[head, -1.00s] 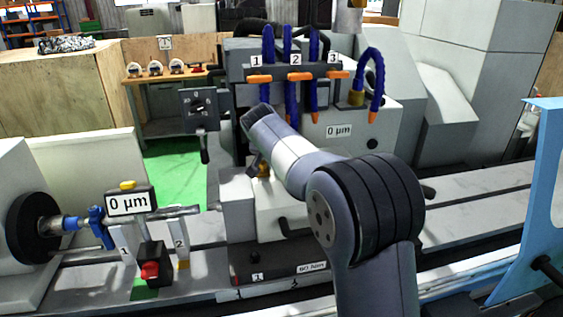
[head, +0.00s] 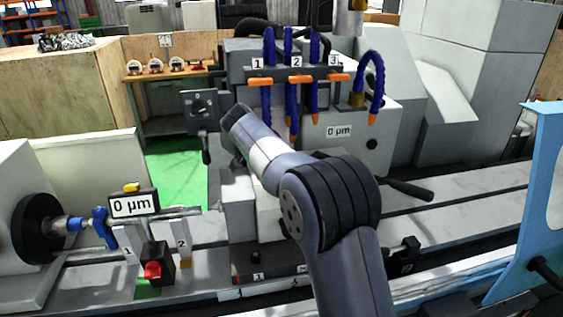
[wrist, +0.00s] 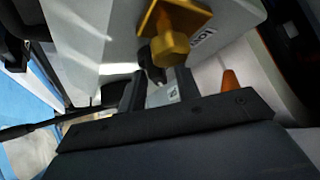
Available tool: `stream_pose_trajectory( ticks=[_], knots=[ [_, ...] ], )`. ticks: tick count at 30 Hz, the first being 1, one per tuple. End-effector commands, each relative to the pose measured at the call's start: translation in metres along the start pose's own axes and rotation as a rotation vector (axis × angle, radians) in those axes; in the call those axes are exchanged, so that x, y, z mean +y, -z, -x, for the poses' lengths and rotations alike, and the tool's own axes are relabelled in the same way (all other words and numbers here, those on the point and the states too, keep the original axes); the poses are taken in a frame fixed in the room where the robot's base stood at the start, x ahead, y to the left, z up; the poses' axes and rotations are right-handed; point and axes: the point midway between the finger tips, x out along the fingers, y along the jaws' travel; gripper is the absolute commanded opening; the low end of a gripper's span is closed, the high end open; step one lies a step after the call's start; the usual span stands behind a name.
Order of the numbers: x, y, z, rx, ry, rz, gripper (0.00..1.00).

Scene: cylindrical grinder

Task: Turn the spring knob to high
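I cannot pick out the spring knob with certainty. A small dark knob (head: 255,257) sits on the front of the machine base, but its label is too small to read. A panel with a round dial or selector (head: 200,105) stands left of the wheel head; its setting is unclear. My gripper is hidden behind my arm in the head view. In the wrist view my gripper (wrist: 158,92) has its two dark fingers apart, with a pale surface and a small label showing between them. A brass-coloured fitting (wrist: 172,42) and a dark piece are just beyond the fingers.
Blue coolant hoses (head: 290,75) with orange levers stand above the machine. A gauge reading 0 µm (head: 134,205) and a red button (head: 153,270) are at left. A black handle (head: 405,188) sticks out right of my arm. A blue door (head: 530,200) stands at far right.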

Motion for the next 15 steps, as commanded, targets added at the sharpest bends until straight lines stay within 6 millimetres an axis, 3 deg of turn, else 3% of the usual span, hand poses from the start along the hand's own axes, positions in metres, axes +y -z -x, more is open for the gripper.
stream_pose_trajectory(
  ticks=[15],
  knots=[
    [0.0008, 0.0003, 0.0022, -0.001, -0.002, 0.001, 0.33]
  ],
)
